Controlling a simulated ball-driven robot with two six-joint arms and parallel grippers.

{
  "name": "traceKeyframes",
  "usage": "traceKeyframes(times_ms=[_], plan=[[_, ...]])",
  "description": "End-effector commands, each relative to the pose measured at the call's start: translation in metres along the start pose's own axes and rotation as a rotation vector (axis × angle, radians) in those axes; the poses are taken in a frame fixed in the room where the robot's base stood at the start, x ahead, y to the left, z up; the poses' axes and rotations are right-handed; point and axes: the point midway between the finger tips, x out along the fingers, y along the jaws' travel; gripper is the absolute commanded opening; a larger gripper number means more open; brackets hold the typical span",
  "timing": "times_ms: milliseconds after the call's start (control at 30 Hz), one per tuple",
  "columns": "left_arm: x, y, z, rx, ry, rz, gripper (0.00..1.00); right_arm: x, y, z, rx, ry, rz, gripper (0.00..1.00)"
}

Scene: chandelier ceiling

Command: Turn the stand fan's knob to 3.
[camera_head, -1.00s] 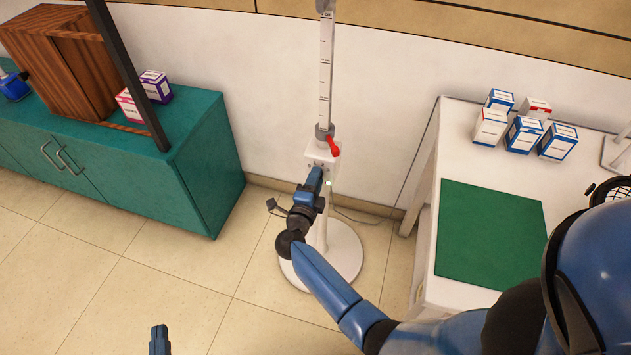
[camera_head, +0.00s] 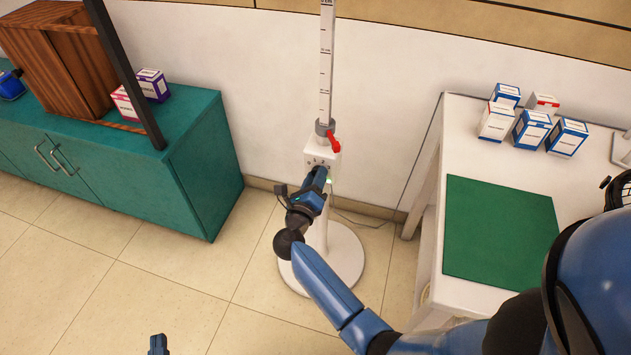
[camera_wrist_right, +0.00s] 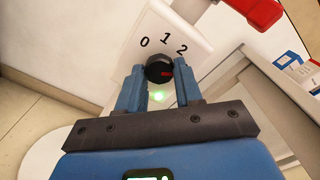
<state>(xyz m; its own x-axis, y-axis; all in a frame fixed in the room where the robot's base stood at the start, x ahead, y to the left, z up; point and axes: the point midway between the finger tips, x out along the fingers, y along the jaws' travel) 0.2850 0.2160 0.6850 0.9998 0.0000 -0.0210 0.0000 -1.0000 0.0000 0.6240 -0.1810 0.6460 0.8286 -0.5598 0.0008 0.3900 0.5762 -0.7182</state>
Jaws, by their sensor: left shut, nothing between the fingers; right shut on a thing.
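The stand fan's white control box (camera_head: 321,157) sits on its pole above a round white base (camera_head: 345,262). My left gripper (camera_head: 158,344) is shut and empty at the bottom edge.
A red lever (camera_head: 330,143) is just above the control box. A white table (camera_head: 425,290) with a green mat (camera_head: 500,228) and several boxes stands right. A teal cabinet (camera_head: 205,170) stands left. Tiled floor is open between.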

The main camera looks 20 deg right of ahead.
Motion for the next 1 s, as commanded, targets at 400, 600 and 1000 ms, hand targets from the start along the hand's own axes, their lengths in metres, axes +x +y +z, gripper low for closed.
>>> traceKeyframes(times_ms=[400, 600, 1000], plan=[[0.0002, 0.0, 0.0105, 0.0, 0.0, 0.0, 0.0, -0.0007, 0.0018, -0.0023, 0.151, 0.003, 0.002, 0.04], [0.0002, 0.0, 0.0107, 0.0, 0.0, 0.0, 0.0, -0.0007, 0.0016, -0.002, 0.161, 0.003, 0.002, 0.04], [0.0002, 0.0, 0.0106, 0.0, 0.0, 0.0, 0.0, -0.0006, 0.0014, -0.0017, 0.161, 0.003, 0.002, 0.56]])
